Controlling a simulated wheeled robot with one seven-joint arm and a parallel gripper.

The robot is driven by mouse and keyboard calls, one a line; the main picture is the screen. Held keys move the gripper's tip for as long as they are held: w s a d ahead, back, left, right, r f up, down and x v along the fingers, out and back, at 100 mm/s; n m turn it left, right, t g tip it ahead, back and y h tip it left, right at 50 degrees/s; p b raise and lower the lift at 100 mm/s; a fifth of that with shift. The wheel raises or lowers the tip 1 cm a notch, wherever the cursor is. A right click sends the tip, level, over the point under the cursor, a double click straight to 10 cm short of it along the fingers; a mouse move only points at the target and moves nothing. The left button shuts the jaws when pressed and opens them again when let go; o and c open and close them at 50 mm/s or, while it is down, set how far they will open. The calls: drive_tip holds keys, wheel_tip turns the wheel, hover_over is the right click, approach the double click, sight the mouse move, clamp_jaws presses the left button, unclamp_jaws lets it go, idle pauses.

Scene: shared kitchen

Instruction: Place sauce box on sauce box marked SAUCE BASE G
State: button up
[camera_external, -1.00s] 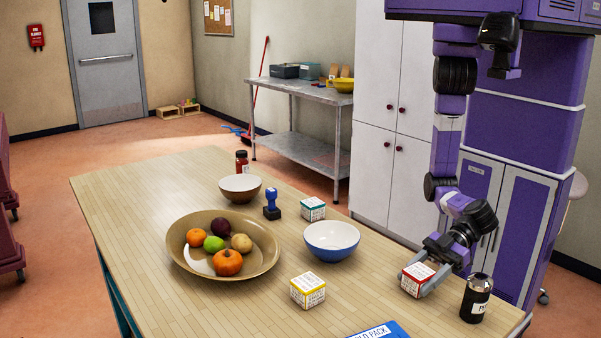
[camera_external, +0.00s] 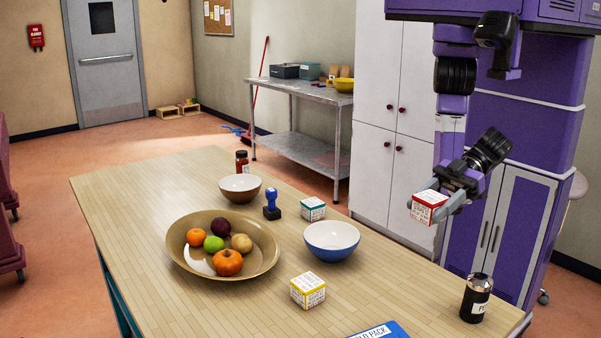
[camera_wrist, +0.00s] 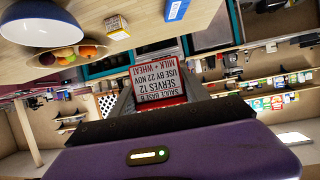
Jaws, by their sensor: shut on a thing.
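My gripper (camera_external: 437,198) is shut on a red-topped sauce box (camera_external: 428,209) and holds it in the air above the right end of the table. In the wrist view the held box (camera_wrist: 158,84) shows an upside-down label that seems to read SAUCE BASE B. A yellow-topped box (camera_external: 308,292) stands on the table's near middle, left of and below my gripper; it also shows in the wrist view (camera_wrist: 117,27). A teal-topped box (camera_external: 313,209) stands farther back, behind the blue bowl. The lettering on these two boxes is too small to read.
A blue bowl (camera_external: 331,252) stands between the two standing boxes. A wide fruit bowl (camera_external: 183,258), a brown bowl (camera_external: 240,197), a blue stamp (camera_external: 271,208) and a red jar (camera_external: 242,162) are farther left. A dark bottle (camera_external: 475,298) stands near the right edge; a blue pack (camera_external: 385,331) lies in front.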

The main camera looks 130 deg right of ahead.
drive_tip(key=shift+d+r, duration=0.1)
drive_tip(key=shift+r, duration=0.15)
drive_tip(key=w+d+f+m+h, duration=0.2)
drive_tip(key=d+f+h, duration=0.1)
drive_tip(key=d, duration=0.7)
drive_tip(key=m+g+h+p, duration=0.2)
drive_tip(key=m+g+h, duration=0.2)
drive_tip(key=m+h, duration=0.25)
hover_over(313, 202)
drive_tip(key=s, duration=0.1)
drive_tip(key=shift+y, duration=0.25)
wheel_tip(313, 202, down, 5)
drive_tip(key=shift+n+y, duration=0.25)
drive_tip(key=shift+y, duration=0.05)
drive_tip(key=shift+w+f, duration=0.15)
drive_tip(key=shift+f, duration=0.95)
drive_tip(key=shift+w+f, duration=0.2)
drive_tip(key=shift+f, duration=0.9)
drive_tip(key=shift+w+f, duration=0.15)
drive_tip(key=shift+f, duration=0.95)
drive_tip(key=shift+f, duration=0.1)
